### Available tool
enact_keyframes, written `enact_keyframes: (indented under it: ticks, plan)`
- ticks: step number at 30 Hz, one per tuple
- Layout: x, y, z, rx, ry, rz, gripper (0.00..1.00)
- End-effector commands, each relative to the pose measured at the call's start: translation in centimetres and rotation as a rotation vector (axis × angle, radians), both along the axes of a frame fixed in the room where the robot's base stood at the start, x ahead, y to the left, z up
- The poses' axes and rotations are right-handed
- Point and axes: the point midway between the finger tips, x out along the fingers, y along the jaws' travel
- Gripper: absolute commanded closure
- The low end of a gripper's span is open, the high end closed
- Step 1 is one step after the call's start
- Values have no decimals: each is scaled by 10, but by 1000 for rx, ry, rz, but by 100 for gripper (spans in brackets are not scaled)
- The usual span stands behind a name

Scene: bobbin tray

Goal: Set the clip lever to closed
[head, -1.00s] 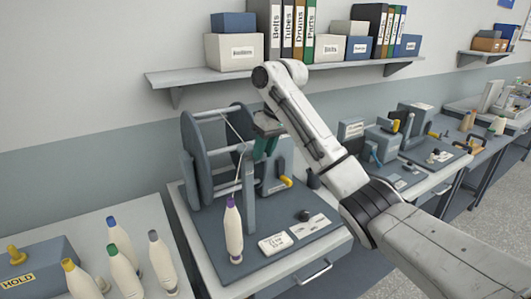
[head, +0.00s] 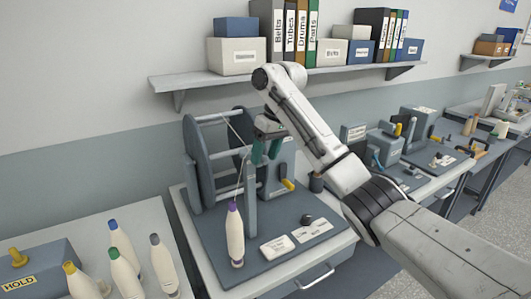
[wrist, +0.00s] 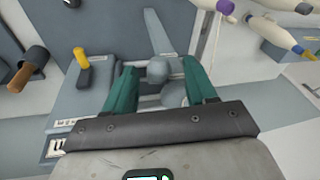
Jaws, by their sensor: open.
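My gripper (head: 266,156) is open, its teal fingers pointing down beside the grey machine box at the reel stand. In the wrist view its fingers (wrist: 160,72) stand on either side of a grey rounded knob (wrist: 157,70), with a gap on each side. A flat grey bar (wrist: 157,32) runs up behind the knob. A yellow-handled lever (head: 288,184) sits on the box's right side; it also shows in the wrist view (wrist: 82,60), left of the fingers and apart from them. I cannot tell which of these is the clip lever, nor its setting.
The reel stand (head: 194,155) rises left of my gripper. A purple-tipped bobbin (head: 235,235) stands upright on the tray (head: 215,250), near a white label card (head: 277,247). Several bobbins stand on the left table. A shelf (head: 210,78) hangs behind my arm.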

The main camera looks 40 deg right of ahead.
Motion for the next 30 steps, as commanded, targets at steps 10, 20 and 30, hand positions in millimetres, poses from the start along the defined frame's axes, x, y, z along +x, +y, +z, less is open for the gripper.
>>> enact_keyframes:
  ticks: [10,20,30]
  plan:
    - [-4,-5,20,-5,-4,-2,44]
    - [-16,-14,80,-4,-2,-2,44]
    - [-21,-17,104,0,0,0,44]
